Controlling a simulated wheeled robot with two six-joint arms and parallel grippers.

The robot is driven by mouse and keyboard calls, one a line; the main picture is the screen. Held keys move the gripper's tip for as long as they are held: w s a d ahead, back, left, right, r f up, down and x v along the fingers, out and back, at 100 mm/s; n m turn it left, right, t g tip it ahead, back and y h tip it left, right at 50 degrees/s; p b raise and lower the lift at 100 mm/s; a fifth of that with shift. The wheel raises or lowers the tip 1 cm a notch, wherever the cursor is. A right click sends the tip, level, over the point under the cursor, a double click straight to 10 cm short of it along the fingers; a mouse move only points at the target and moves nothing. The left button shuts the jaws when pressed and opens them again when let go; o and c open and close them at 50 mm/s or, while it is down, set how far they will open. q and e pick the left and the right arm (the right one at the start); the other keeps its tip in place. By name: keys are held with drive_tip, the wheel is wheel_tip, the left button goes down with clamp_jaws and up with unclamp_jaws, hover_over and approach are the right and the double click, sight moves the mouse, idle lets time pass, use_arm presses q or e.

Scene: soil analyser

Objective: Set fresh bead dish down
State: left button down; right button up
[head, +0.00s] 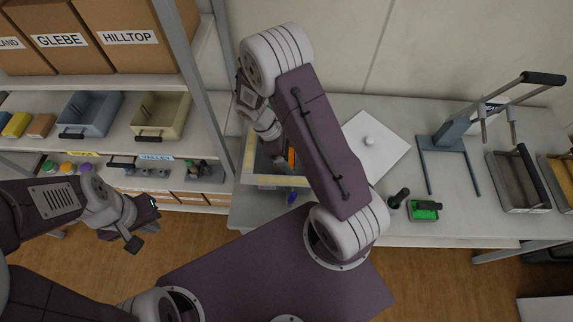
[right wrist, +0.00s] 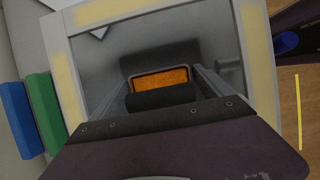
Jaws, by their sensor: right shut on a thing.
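A small dish of orange beads (right wrist: 160,79) with a dark handle (right wrist: 160,97) sits between the fingers of my right gripper (right wrist: 165,88) in the right wrist view. That gripper is shut on it. The dish is inside the opening of a grey box with a pale yellow-patched rim (right wrist: 244,55); I cannot tell whether it touches the floor. In the head view the orange beads (head: 291,157) show beside my right arm, which hides much of the box (head: 248,155). A dish of green beads (head: 424,211) lies on the bench at right. My left gripper (head: 146,223) is open and empty.
A white plate with a knob (head: 369,141), a blue-grey stand (head: 450,140) and a grey tray (head: 517,180) are on the bench. Shelves at left hold bins (head: 160,116) and boxes. Blue (right wrist: 15,120) and green blocks (right wrist: 45,112) lie beside the box.

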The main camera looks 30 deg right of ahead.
drive_tip(key=shift+w+f, duration=0.15)
drive_tip(key=shift+f, duration=0.6)
drive_tip(key=shift+s+f, duration=0.2)
drive_tip(key=shift+f, duration=0.15)
wheel_tip(320, 180, down, 4)
drive_tip(key=shift+r, duration=0.25)
drive_tip(key=shift+w, duration=0.1)
drive_tip(key=shift+f, duration=0.2)
drive_tip(key=o, duration=1.7)
drive_tip(key=v, duration=1.2)
drive_tip(key=shift+d+r, duration=0.1)
drive_tip(key=shift+r, duration=0.15)
